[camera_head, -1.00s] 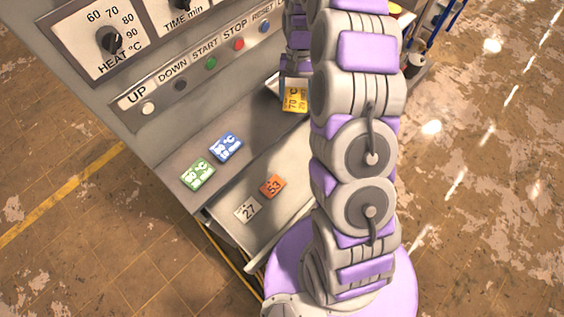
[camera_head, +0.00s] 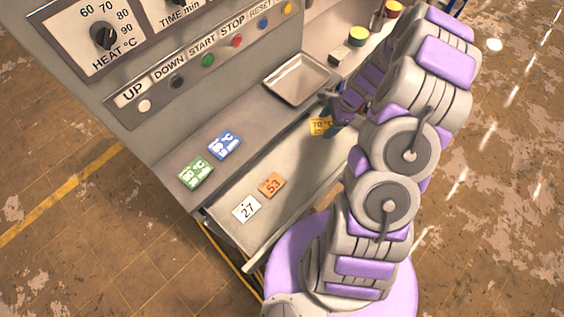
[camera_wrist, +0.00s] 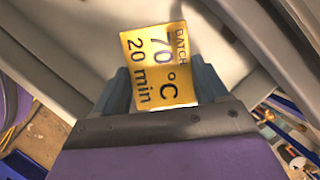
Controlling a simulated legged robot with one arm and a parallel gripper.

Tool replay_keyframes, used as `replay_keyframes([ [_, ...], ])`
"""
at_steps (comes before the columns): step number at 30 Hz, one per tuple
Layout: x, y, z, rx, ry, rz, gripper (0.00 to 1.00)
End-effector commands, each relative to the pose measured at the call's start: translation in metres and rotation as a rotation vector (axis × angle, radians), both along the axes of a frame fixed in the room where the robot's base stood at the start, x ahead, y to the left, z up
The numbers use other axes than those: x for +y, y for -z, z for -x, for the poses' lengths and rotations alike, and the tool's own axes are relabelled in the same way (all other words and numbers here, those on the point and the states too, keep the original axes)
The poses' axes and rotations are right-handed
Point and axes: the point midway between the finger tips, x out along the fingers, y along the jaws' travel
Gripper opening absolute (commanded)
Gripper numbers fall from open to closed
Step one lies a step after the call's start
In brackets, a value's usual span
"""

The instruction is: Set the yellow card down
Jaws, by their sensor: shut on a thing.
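The yellow card (camera_head: 319,126) is at my gripper, over the lower pale ledge of the machine. In the wrist view the yellow card (camera_wrist: 158,66) shows its print, "BATCH 70 °C 20 min". My gripper (camera_wrist: 160,90) is shut on the card, with one blue-grey finger at each side of it. In the head view my gripper (camera_head: 331,124) is partly hidden by my arm. I cannot tell whether the card touches the ledge.
A green card (camera_head: 195,171) and a blue card (camera_head: 225,146) lie on the upper shelf, near an empty metal tray (camera_head: 298,79). An orange tag "53" (camera_head: 271,185) and a white tag "27" (camera_head: 247,209) lie on the lower ledge (camera_head: 300,165). Buttons line the panel (camera_head: 190,70).

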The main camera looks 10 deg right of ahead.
Motion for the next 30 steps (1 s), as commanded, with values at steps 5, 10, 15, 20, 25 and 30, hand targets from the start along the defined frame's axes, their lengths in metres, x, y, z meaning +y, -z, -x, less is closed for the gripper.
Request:
replay_keyframes([
  [5, -0.005, 0.016, 0.007, 0.010, 0.087, 0.001, 0.44],
  [10, -0.007, 0.037, 0.007, 0.008, 0.099, 0.003, 0.44],
  [15, -0.007, 0.069, 0.007, 0.010, 0.097, 0.002, 0.44],
  [20, -0.007, 0.082, 0.006, 0.007, 0.095, 0.002, 0.44],
  [25, -0.007, 0.104, 0.006, 0.008, 0.094, 0.002, 0.44],
  [30, -0.007, 0.116, 0.007, 0.007, 0.094, 0.003, 0.44],
])
